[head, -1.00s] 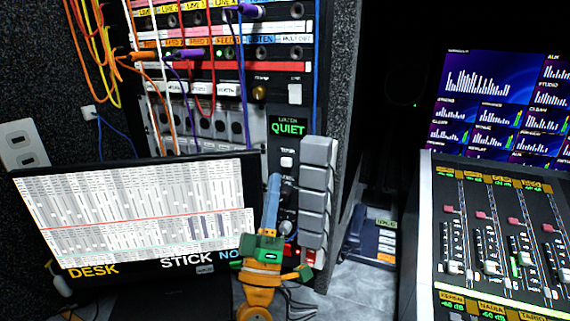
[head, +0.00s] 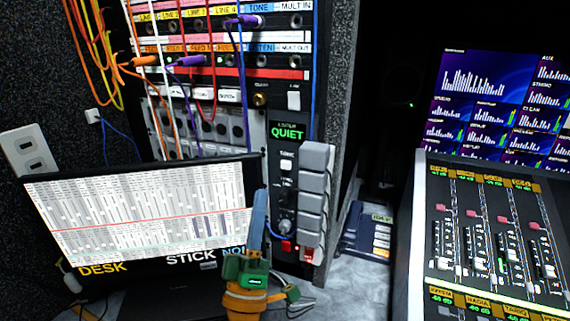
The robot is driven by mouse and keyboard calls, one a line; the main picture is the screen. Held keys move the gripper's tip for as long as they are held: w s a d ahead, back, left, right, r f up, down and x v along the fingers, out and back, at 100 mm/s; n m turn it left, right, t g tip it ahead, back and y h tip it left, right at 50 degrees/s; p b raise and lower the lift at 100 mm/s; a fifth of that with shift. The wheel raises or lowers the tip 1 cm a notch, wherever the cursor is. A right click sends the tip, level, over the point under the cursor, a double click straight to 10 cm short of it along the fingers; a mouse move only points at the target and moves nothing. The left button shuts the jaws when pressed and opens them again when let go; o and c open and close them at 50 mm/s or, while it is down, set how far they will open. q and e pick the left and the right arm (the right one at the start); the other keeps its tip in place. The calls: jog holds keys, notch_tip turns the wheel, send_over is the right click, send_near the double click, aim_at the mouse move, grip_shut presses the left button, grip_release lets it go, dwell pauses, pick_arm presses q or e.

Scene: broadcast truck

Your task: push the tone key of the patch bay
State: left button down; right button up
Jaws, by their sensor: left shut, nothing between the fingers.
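The patch bay (head: 172,70) fills the upper left of the head view, with its rows of sockets and coloured cables. On its lower right part is a dark panel with a green display (head: 287,133) reading QUIET. The white tone key (head: 286,164) sits just under that display and is fully visible. My left gripper (head: 260,194) comes up from the bottom, its blue fingers shut and empty. Its tips show below and left of the key, apart from it in the picture. I cannot tell its depth from the panel. My right gripper is not in view.
A laptop-like screen (head: 140,215) stands left of my gripper. A stack of grey blocks (head: 314,190) stands just right of the key. A knob (head: 286,228) and a red button (head: 287,246) lie below it. A fader desk (head: 490,240) is at the right.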

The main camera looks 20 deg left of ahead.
aim_at(286, 165)
pick_arm(q)
jog(key=shift+w+a+b, duration=0.15)
jog(key=shift+w+b, duration=0.75)
jog(key=shift+w, duration=1.3)
jog(key=shift+w+a+b, duration=0.1)
jog(key=shift+w+b, duration=0.75)
jog(key=shift+w, duration=1.3)
jog(key=shift+w, duration=0.15)
jog(key=shift+w, duration=0.25)
jog(key=shift+w+b, duration=0.25)
jog(key=shift+b, duration=0.05)
jog(key=shift+s+a+r, duration=0.1)
jog(key=shift+a+r, duration=0.05)
jog(key=shift+r, duration=0.35)
